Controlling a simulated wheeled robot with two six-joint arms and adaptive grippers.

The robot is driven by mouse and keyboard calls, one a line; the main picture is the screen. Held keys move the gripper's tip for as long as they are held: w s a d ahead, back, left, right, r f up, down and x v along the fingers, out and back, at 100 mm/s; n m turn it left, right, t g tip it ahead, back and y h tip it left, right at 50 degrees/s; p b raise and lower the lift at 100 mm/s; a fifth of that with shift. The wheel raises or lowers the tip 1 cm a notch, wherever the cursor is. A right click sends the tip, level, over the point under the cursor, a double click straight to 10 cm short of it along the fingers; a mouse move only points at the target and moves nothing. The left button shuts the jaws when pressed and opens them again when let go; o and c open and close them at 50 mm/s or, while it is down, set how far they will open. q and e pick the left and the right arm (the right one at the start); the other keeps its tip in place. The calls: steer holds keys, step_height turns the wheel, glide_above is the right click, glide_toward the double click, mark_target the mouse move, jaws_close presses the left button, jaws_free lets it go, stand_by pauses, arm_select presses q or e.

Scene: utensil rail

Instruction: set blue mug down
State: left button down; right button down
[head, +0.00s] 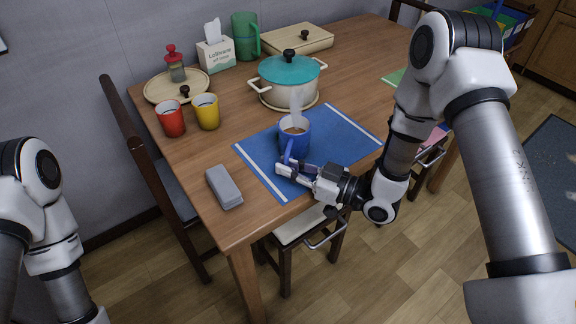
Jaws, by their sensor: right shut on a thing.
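The blue mug (295,138) is upright over the blue placemat (340,133) with white end stripes, near the table's front edge. It holds a brown drink, and a pale wisp like steam rises from it. My right gripper (287,169) comes in from the right and is shut on the mug's handle, which points toward the front. The fingers hide part of the handle. I cannot tell whether the mug's base touches the mat. My left arm shows at the lower left, but its gripper is out of view.
A teal-lidded pot (290,80) stands just behind the mat. Red (171,118) and yellow (206,111) cups stand to the left. A grey case (223,187) lies left of the mat. A tissue box (215,53), green pitcher (246,36) and lidded tan dish (298,39) stand farther back.

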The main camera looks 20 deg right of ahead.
steer(key=shift+s+r, duration=0.1)
steer(key=shift+s, duration=0.15)
steer(key=c, duration=1.2)
jaws_free()
steer(key=shift+w+f, duration=0.1)
steer(key=shift+f, duration=0.15)
steer(key=shift+r, duration=0.1)
steer(key=shift+r, duration=0.1)
steer(key=shift+d+r, duration=0.1)
steer(key=shift+r, duration=0.1)
steer(key=shift+p+v, duration=0.95)
steer(key=shift+v, duration=5.05)
steer(key=shift+f, duration=0.15)
